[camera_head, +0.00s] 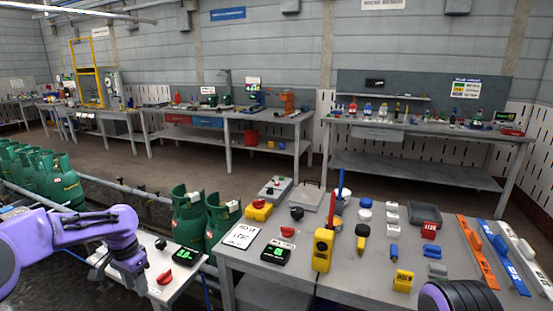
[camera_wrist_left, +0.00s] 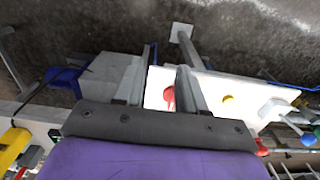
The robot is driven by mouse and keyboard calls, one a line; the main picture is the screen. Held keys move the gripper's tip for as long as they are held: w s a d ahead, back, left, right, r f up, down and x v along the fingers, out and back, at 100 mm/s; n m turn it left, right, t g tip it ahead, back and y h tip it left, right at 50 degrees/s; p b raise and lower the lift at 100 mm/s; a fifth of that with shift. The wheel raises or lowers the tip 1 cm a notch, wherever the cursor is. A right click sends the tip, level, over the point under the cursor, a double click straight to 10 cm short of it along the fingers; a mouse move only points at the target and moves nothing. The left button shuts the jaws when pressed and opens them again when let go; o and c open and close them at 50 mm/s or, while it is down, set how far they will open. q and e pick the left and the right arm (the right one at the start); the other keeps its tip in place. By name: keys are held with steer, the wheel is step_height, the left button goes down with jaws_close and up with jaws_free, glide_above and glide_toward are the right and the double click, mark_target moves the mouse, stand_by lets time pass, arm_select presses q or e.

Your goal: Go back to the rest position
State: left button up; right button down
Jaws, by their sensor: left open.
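My left gripper (camera_head: 138,283) is at the end of the purple arm at the lower left of the head view. It points down over the small white table (camera_head: 185,283). In the left wrist view my left gripper (camera_wrist_left: 162,85) has its two fingers apart, with nothing held between them. The white table top (camera_wrist_left: 225,92) and a red knob (camera_wrist_left: 169,97) show below and between the fingers. My right gripper is not in view; only a dark, rounded part of my right arm shows at the lower right edge.
Green gas cylinders (camera_head: 189,215) stand by the conveyor (camera_head: 110,186) behind the left arm. A grey workbench (camera_head: 345,285) at the right holds a yellow device (camera_head: 322,250), a scale display (camera_head: 276,253) and several tools. Open floor (camera_head: 260,160) lies behind it.

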arm_select(q)
steer(key=w+d+f+n+t+h, duration=0.1)
steer(key=w+d+f+n+t, duration=0.2)
steer(key=d+f+n+t, duration=0.15)
steer(key=s+d+f+n+t+y, duration=0.1)
steer(key=s+d+f+n+t, duration=0.3)
steer(key=s+f, duration=0.45)
steer(key=s+f+n+g+y, duration=0.1)
steer(key=s+f, duration=0.4)
steer(key=s, duration=1.2)
steer(key=s+a+f+n+g+y, duration=0.1)
steer(key=s+f+g, duration=0.3)
steer(key=s, duration=1.3)
steer(key=shift+s+a+f+n+y, duration=0.15)
steer(key=shift+f+n+y, duration=0.3)
steer(key=shift+f+y, duration=0.35)
steer(key=shift+f, duration=0.1)
